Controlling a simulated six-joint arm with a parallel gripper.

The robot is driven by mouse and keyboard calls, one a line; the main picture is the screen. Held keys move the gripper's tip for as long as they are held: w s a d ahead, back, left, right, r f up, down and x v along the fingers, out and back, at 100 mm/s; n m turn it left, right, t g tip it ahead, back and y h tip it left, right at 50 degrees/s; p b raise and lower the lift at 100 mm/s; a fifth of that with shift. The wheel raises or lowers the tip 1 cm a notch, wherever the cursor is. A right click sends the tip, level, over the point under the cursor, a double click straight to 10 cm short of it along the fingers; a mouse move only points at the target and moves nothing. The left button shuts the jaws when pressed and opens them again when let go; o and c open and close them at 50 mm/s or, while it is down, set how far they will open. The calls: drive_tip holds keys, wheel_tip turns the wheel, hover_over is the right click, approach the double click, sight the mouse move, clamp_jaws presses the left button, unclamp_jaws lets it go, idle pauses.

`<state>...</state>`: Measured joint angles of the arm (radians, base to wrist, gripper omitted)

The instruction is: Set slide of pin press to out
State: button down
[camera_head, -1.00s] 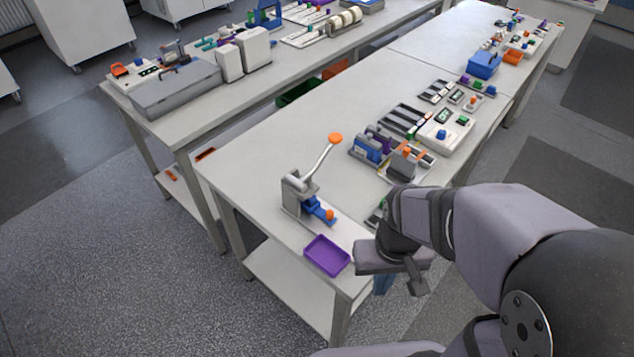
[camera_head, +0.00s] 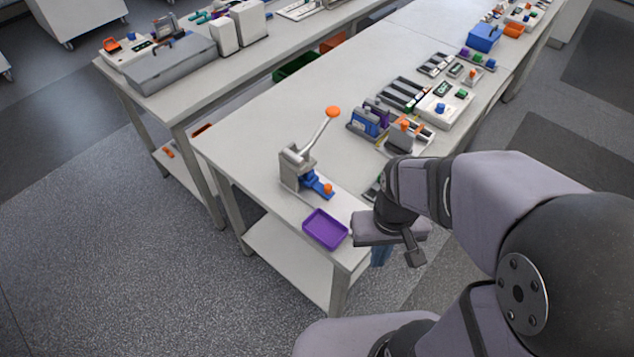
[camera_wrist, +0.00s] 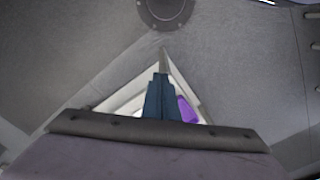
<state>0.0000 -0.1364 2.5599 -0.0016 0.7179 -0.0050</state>
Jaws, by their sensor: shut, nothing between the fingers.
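The pin press (camera_head: 297,168) stands near the left front corner of the near table. It has a grey body and a raised lever with an orange knob (camera_head: 333,112). Its blue slide (camera_head: 315,183) sticks out at the lower right of the body, with an orange knob (camera_head: 328,188) on its end. My gripper (camera_head: 382,256) hangs off the table's front edge, right of the purple tray and well apart from the press. In the wrist view my gripper's blue fingers (camera_wrist: 162,98) are together with nothing between them. The press is not recognisable in the wrist view.
A purple tray (camera_head: 325,229) lies at the table's front edge, below the press; its purple also shows in the wrist view (camera_wrist: 187,110). A blue and purple device (camera_head: 368,120) and a white device (camera_head: 441,108) stand farther back. Table surface left of the press is clear.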

drive_tip(key=c, duration=1.8)
unclamp_jaws()
drive_tip(key=shift+w, duration=0.15)
drive_tip(key=shift+o, duration=0.9)
drive_tip(key=shift+w, duration=0.3)
drive_tip(key=n+b, duration=0.4)
drive_tip(key=n, duration=0.2)
hover_over(329, 187)
wheel_tip(329, 187, down, 3)
drive_tip(key=shift+w+f, duration=0.1)
drive_tip(key=shift+f, duration=0.1)
drive_tip(key=shift+f+p, duration=1.35)
drive_tip(key=shift+f, duration=2.3)
clamp_jaws()
